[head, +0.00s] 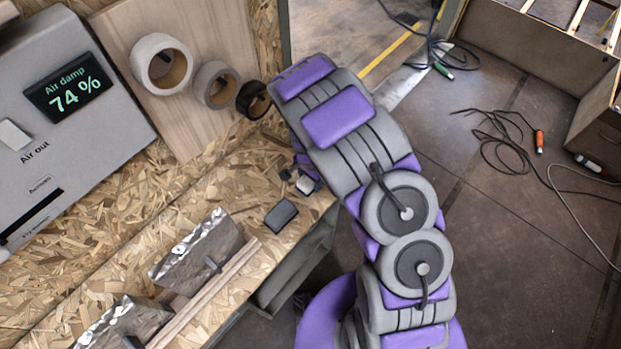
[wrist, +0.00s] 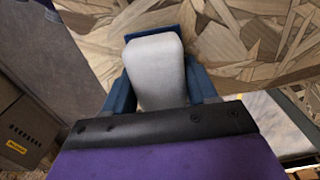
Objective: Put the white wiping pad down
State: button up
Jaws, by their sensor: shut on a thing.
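The white wiping pad (wrist: 156,72) sits between the two blue fingers of my gripper (wrist: 160,88) in the wrist view. My gripper is shut on it. In the head view a small pale part of the pad (head: 305,185) shows at the end of my arm, over the right edge of the chipboard bench (head: 245,185). My arm hides much of my gripper (head: 304,176) there. I cannot tell whether the pad touches the board.
A dark grey block (head: 281,215) lies on the bench just below my gripper. Foil-covered blocks (head: 198,250) and wooden strips lie nearer. A grey box with a display (head: 68,88) is at left. Cables (head: 510,135) lie on the floor.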

jog(key=shift+f, duration=0.2)
jog(key=shift+f, duration=0.35)
jog(key=o, duration=1.2)
jog(key=shift+r, duration=0.15)
